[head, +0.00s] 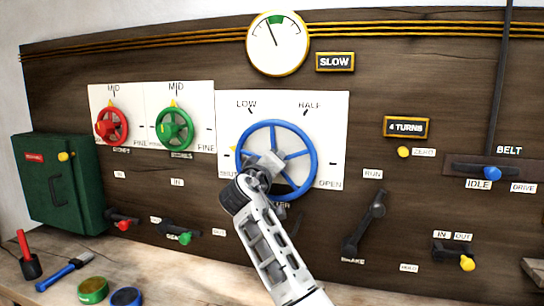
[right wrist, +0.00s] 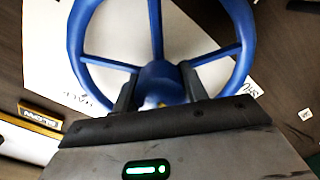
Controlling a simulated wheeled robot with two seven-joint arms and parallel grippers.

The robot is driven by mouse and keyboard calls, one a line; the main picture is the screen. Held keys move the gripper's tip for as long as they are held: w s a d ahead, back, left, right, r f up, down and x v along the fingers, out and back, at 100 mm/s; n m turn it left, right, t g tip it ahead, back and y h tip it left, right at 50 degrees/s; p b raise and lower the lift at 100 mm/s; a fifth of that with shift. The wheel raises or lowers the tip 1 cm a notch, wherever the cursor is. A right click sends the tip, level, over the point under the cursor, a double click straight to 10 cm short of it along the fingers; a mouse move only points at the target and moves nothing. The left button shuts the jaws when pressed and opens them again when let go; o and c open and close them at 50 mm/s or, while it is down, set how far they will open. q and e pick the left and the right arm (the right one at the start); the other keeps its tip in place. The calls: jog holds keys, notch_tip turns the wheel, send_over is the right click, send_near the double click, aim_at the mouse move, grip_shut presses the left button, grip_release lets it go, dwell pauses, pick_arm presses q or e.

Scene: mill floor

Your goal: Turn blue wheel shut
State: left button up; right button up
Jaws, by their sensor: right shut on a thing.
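The blue wheel (head: 314,163) is mounted on a white plate (head: 335,115) marked SHUT, LOW, HALF and OPEN. A small yellow mark shows at the wheel's left rim, just above the SHUT label (head: 229,174). My right gripper (head: 266,165) is at the wheel's middle and covers the hub in the head view. In the right wrist view its fingers (right wrist: 157,92) are shut on the blue wheel's hub (right wrist: 157,76), one on each side. My left gripper is not in view.
A red wheel (head: 112,125) and a green wheel (head: 175,130) sit to the left. A round gauge (head: 277,45) is above, its needle left of a green sector. Levers, including a dark one (head: 366,222), stand lower right. A green box (head: 60,185) is far left.

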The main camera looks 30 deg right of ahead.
jog(key=shift+n+p, duration=0.35)
jog(key=shift+n, duration=0.85)
pick_arm(q)
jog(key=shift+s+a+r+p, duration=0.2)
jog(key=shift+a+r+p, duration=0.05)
jog(key=shift+p, duration=0.05)
pick_arm(e)
jog(key=shift+f+n, duration=0.1)
jog(key=shift+n, duration=0.2)
jog(key=o, duration=1)
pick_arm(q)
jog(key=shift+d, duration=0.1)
pick_arm(e)
jog(key=shift+a, duration=0.1)
